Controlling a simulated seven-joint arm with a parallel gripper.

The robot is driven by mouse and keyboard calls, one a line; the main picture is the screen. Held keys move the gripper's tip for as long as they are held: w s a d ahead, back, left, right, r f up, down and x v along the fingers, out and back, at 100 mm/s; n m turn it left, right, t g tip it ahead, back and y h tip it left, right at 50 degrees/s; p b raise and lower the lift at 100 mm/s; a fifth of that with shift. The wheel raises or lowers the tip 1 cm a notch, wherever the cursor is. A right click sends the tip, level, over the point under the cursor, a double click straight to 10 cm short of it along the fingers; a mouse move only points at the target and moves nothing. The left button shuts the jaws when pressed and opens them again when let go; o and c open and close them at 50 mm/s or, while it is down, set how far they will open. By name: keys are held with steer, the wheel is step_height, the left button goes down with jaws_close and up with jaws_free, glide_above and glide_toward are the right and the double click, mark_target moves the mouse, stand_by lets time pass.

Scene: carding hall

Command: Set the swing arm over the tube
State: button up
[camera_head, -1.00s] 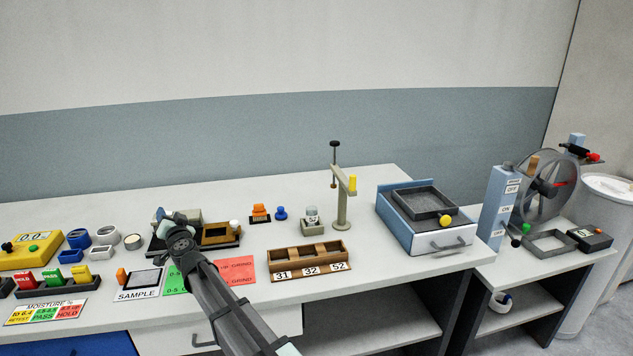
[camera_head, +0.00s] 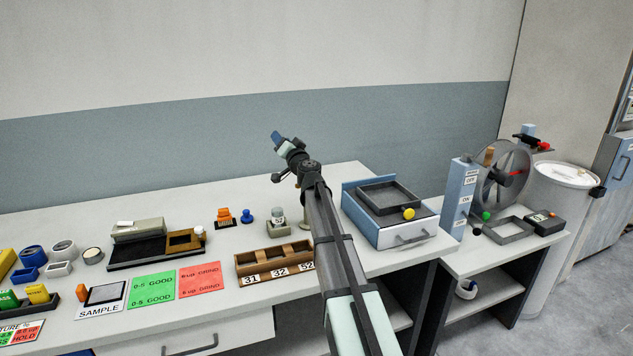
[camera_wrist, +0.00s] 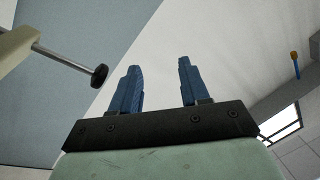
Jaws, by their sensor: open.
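The swing arm shows in the wrist view as a pale beige bar (camera_wrist: 14,46) at the upper left. A thin metal rod runs from it to a black knob (camera_wrist: 99,75), left of my fingers and apart from them. In the head view my own arm hides most of its stand. A small tube-like piece (camera_head: 277,218) with a clear-looking top and a label stands on the bench just left of my arm. My gripper (camera_wrist: 158,68) has two blue fingers spread apart with nothing between them. In the head view my gripper (camera_head: 277,138) is raised above the bench.
A wooden tray (camera_head: 274,262) with numbered slots lies in front of the tube. A blue box with a drawer (camera_head: 385,235) stands to the right.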

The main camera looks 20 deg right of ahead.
steer(key=s+d+r+h, duration=0.1)
steer(key=s+d+r, duration=0.25)
steer(key=d, duration=0.45)
steer(key=s+d+r+t, duration=0.15)
steer(key=s+d, duration=0.25)
steer(key=d, duration=0.5)
steer(key=s+d+r+h, duration=0.1)
steer(key=s+d+r, duration=0.2)
steer(key=d, duration=0.5)
steer(key=s+a+f+n+g+y, duration=0.35)
steer(key=s+a+f+n, duration=0.55)
steer(key=s+a+f, duration=0.7)
steer(key=shift+h, duration=0.25)
steer(key=w, duration=0.4)
steer(key=w+a+f, duration=0.1)
steer(key=w, duration=0.4)
steer(key=w+a, duration=0.1)
steer(key=w, duration=0.3)
steer(key=shift+w+f, duration=0.15)
steer(key=shift+w, duration=0.05)
jaws_close()
